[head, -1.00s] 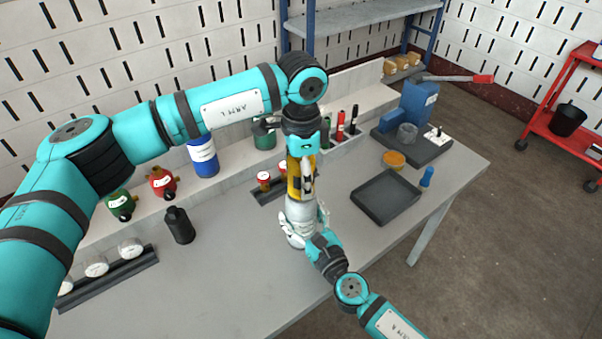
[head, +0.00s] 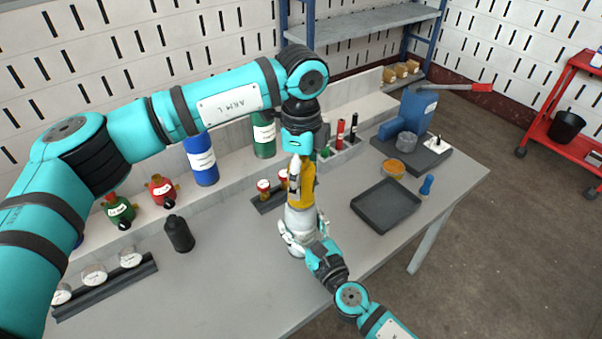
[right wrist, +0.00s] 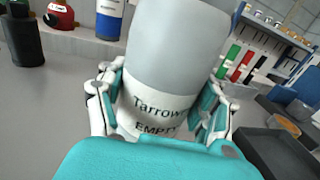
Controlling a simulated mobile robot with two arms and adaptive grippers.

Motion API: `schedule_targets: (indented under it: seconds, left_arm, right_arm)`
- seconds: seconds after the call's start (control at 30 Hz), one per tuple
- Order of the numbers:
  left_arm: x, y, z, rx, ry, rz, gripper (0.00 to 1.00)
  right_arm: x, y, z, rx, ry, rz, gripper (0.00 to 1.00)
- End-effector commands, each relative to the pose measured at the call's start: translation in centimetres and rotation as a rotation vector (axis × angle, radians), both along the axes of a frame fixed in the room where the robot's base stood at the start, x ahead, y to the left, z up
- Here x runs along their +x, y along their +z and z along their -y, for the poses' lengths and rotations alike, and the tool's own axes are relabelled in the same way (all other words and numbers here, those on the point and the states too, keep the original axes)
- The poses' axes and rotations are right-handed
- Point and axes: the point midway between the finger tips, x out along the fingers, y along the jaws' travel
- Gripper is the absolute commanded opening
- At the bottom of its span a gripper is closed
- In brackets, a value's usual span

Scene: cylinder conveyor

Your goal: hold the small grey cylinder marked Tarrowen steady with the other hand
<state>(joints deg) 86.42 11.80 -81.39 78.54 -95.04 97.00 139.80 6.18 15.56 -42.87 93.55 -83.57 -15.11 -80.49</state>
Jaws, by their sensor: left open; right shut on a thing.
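The small grey cylinder marked Tarrowen (head: 300,218) stands upright at the middle of the bench. In the right wrist view the cylinder (right wrist: 172,60) fills the middle, and its white label reads "Tarrow…" and "EMPTY". My right gripper (head: 303,240) is shut around its lower part, a white and teal finger on each side. A yellow part (head: 308,187) shows above the grey body; I cannot tell what it belongs to. My left gripper (head: 295,174) is open, pointing down from above at the yellow part. Whether it touches is unclear.
A dark tray (head: 386,206) and an orange-topped round tub (head: 394,168) lie to the right. Red and green valve pieces (head: 162,188), a black bottle (head: 179,233) and a rack of white-faced gauges (head: 108,286) are left. Blue (head: 202,160) and green (head: 264,134) cylinders stand behind.

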Motion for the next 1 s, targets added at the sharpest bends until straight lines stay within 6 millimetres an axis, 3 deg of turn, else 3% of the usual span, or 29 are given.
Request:
schedule_targets:
  seconds: [0.17, 0.5, 0.87, 1.0]
  left_arm:
    - [0.01, 0.0, -0.02, 0.0, -0.016, 0.0, 0.67]
    - [0.0, 0.0, -0.03, 0.0, -0.47, -0.001, 0.67]
    - [0.0, -0.01, -0.02, 0.0, -0.527, 0.0, 0.67]
    - [0.01, 0.0, -0.02, 0.0, -0.667, 0.0, 0.67]
  right_arm:
    - [-0.02, -0.04, 0.01, 0.0, 0.0, -0.001, 0.29]
    - [-0.02, -0.04, 0.01, 0.0, 0.0, -0.001, 0.29]
    - [-0.02, -0.04, 0.01, 0.0, 0.0, -0.001, 0.29]
    - [-0.02, -0.04, 0.01, 0.0, 0.0, -0.001, 0.29]
